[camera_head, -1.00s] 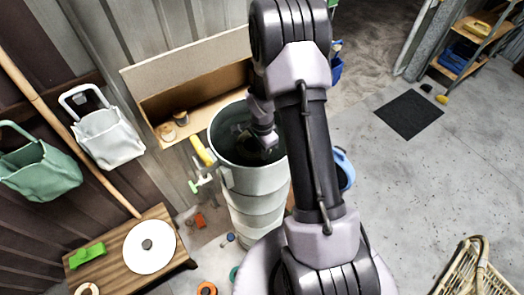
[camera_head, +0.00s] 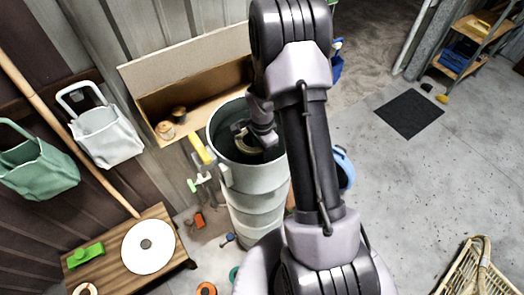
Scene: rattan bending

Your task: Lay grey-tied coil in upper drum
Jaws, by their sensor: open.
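The upper drum (camera_head: 225,172) is the open top of a tall, pale grey-green ribbed stack left of my arm. My gripper (camera_head: 247,134) is inside its mouth, pointing down, and open. A tan coil (camera_head: 246,147) shows in the drum, just below and beside my gripper's fingers. Only part of its curve is visible, and I cannot make out a grey tie. I cannot tell whether the fingers touch the coil. My arm hides the drum's right side.
An open wooden box (camera_head: 205,100) with two small spools stands behind the drum. A yellow handle (camera_head: 202,149) sticks up at the drum's left rim. A low wooden table (camera_head: 107,257) with a white disc is at lower left.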

